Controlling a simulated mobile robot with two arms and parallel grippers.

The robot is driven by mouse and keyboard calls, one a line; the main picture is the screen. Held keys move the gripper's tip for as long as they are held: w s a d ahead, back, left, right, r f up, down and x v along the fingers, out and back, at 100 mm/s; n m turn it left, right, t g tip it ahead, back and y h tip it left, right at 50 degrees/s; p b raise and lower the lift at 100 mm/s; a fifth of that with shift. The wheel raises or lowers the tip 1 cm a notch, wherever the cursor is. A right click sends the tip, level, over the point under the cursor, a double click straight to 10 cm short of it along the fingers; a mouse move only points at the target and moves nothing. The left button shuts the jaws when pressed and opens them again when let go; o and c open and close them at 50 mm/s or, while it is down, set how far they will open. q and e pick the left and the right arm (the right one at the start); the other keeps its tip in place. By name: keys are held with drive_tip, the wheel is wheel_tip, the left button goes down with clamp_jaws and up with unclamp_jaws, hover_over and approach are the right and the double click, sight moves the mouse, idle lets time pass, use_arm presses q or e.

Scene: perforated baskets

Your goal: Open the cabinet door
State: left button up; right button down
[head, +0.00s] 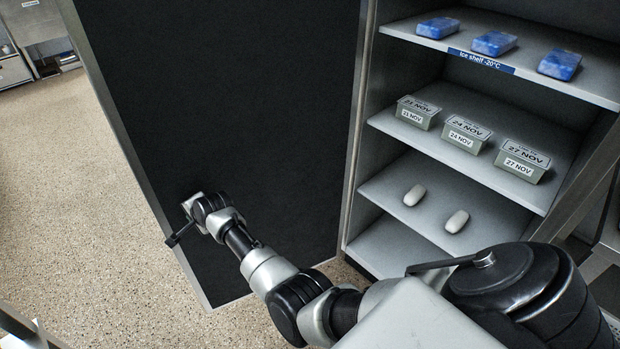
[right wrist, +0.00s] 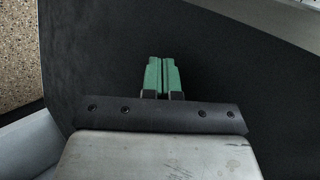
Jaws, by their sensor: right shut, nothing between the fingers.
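The cabinet door (head: 240,110) stands wide open at the left of the cabinet, its black inner face toward me. The same dark face fills most of the right wrist view (right wrist: 90,60). My right arm reaches across to the door, and my right gripper (head: 181,235) is at the lower part of its inner face, close to the free edge. In the right wrist view its green fingers (right wrist: 162,76) are shut together with nothing between them. I cannot tell whether they touch the door. My left gripper is not in view.
The open cabinet (head: 355,130) shows shelves with blue ice packs (head: 492,43), grey-green dated boxes (head: 464,133) and two pale rounded items (head: 456,221). Speckled floor (head: 70,170) is clear left of the door. Steel furniture (head: 35,22) stands far left.

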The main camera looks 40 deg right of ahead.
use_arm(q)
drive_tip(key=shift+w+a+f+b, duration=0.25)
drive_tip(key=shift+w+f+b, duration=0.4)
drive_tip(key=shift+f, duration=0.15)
use_arm(e)
drive_tip(key=shift+w+d, duration=0.25)
drive_tip(key=shift+w, duration=1)
use_arm(q)
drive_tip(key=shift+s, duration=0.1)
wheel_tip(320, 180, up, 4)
drive_tip(key=p, duration=0.4)
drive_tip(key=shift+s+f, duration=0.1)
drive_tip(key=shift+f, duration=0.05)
use_arm(e)
drive_tip(key=a+v, duration=0.1)
drive_tip(key=v, duration=0.9)
drive_tip(key=shift+s+d+r, duration=0.25)
drive_tip(key=shift+s+d, duration=0.1)
